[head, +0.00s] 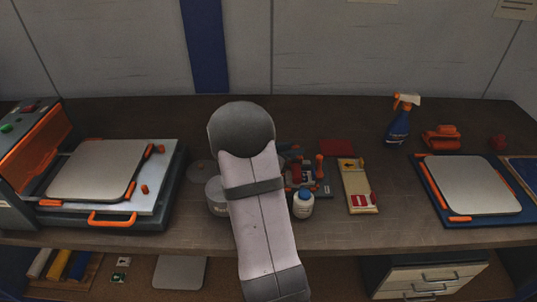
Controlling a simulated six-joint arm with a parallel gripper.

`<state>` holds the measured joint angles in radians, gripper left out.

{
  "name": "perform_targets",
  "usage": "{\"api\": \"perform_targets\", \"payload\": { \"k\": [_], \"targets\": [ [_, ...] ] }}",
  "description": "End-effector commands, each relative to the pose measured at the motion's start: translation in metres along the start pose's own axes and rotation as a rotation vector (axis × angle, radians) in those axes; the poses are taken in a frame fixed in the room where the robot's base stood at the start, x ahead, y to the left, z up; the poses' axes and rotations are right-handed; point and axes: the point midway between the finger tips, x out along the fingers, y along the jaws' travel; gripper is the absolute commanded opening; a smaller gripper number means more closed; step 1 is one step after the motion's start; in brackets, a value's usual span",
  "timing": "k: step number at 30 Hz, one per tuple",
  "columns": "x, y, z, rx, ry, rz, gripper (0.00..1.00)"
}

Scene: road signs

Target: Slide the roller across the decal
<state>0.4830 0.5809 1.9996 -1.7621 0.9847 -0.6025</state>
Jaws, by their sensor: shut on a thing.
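My arm rises through the middle of the view, and its grey rounded joint and pale link cover the bench centre. My gripper is hidden behind it. A cream strip (357,193) lies right of centre, with a yellow patch at its far end and a red-and-white patch (360,200) near its front, which look like decals. I cannot pick out the roller for certain; small orange and dark items (320,165) show just right of my arm. A silver plate (470,184) lies on a blue mat (424,190) at the right. Another silver plate (92,170) lies on the orange-and-grey press at the left.
A white bottle (303,204) and a grey round tin (216,193) stand close beside my arm. A blue spray bottle (399,122) and an orange item (441,138) stand at the back right. The open press (38,150) fills the left end. Bare bench lies between the strip and mat.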

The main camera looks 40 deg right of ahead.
Motion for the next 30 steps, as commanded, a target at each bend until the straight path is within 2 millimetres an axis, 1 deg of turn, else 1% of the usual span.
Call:
{"api": "perform_targets", "payload": {
  "k": [1,4,8,15,16,17,18,26,30],
  "targets": [
    [0.010,-0.009,0.002,0.007,-0.004,-0.004,0.00],
    [0.018,-0.019,0.007,0.005,-0.005,-0.002,0.00],
    [0.021,-0.024,0.010,0.003,-0.004,0.000,0.00],
    [0.021,-0.025,0.011,0.002,-0.006,-0.004,0.00],
    [0.022,-0.025,0.011,0.002,-0.006,-0.004,0.29],
    [0.022,-0.025,0.011,0.003,-0.006,-0.005,0.36],
    [0.022,-0.025,0.011,0.003,-0.006,-0.004,0.41],
    [0.021,-0.024,0.010,0.001,-0.003,-0.001,0.41],
    [0.015,-0.022,0.010,0.002,-0.004,0.002,0.41]
  ]
}}
